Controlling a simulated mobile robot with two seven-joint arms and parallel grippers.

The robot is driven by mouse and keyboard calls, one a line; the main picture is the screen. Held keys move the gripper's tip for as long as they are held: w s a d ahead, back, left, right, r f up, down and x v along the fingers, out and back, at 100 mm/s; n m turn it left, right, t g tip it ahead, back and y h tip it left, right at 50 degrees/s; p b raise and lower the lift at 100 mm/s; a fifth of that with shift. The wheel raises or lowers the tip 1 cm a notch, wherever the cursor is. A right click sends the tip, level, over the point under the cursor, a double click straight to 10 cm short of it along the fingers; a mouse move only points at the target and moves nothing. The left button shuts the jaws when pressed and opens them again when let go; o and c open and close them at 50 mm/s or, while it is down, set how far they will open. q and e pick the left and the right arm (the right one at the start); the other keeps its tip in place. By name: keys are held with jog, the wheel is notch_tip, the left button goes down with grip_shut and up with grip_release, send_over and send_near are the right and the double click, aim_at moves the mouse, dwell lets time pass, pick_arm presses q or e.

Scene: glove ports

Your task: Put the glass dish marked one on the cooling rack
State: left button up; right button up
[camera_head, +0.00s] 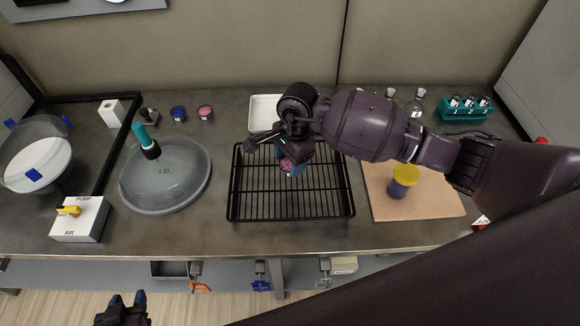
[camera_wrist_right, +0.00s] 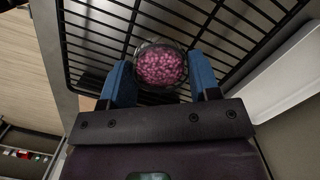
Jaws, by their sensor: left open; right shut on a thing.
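A small glass dish of pink beads (camera_head: 287,165) is between the blue fingers of my right gripper (camera_head: 291,158), over the black cooling rack (camera_head: 318,207). In the right wrist view the dish (camera_wrist_right: 160,66) sits between the fingertips (camera_wrist_right: 160,76), with the rack's bars (camera_wrist_right: 95,40) behind it. My right gripper is shut on it. I cannot tell whether the dish touches the bars, and its mark is not readable. My left gripper (camera_head: 127,300) is open and empty at the bottom left, in front of the bench.
Behind the rack is a white tray (camera_head: 262,112). A blue dish (camera_head: 178,114) and another pink dish (camera_head: 205,112) stand at the back left. A lid (camera_head: 165,180) lies left of the rack; a yellow-capped jar (camera_head: 403,181) stands on a board (camera_head: 430,205) at right.

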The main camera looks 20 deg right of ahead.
notch_tip(320, 180, down, 3)
jog(key=shift+f, duration=0.15)
jog(key=shift+f, duration=0.25)
jog(key=o, duration=0.9)
jog(key=shift+r, duration=0.1)
